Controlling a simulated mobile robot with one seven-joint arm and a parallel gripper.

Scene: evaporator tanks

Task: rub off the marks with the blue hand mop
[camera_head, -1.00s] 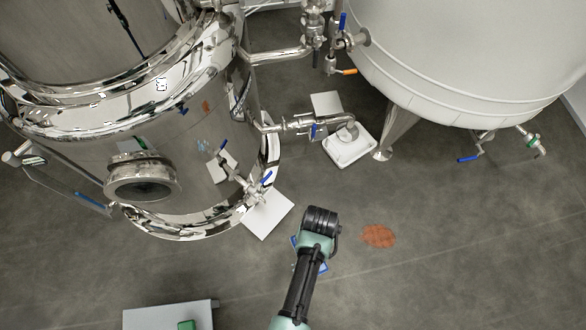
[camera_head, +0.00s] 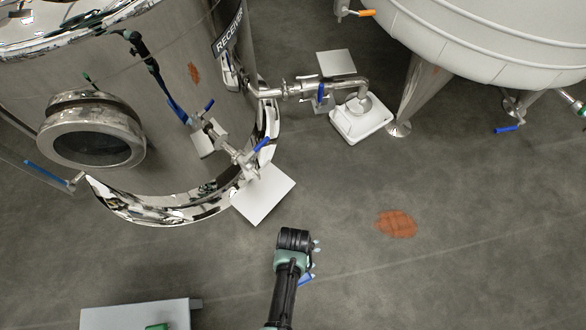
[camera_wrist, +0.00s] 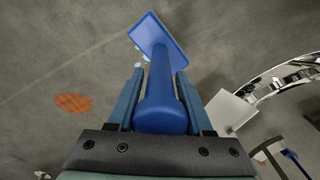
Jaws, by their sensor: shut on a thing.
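The blue hand mop (camera_wrist: 163,85) is in my gripper (camera_wrist: 160,72); its thick handle lies between the two fingers, and its flat rectangular head points away from the wrist. In the head view my gripper (camera_head: 314,256) is mostly hidden behind my dark wrist, and only a bit of the blue mop (camera_head: 306,279) shows. An orange-brown mark (camera_head: 397,223) lies on the grey floor to the right of my gripper. It also shows in the wrist view (camera_wrist: 73,103), left of the mop and apart from it.
A shiny steel tank (camera_head: 160,80) with a round port and blue-handled valves stands at the left. A pale tank (camera_head: 480,40) on legs stands at the upper right. A white plate (camera_head: 263,194) and a white box (camera_head: 360,121) lie between. A grey platform (camera_head: 135,315) is lower left.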

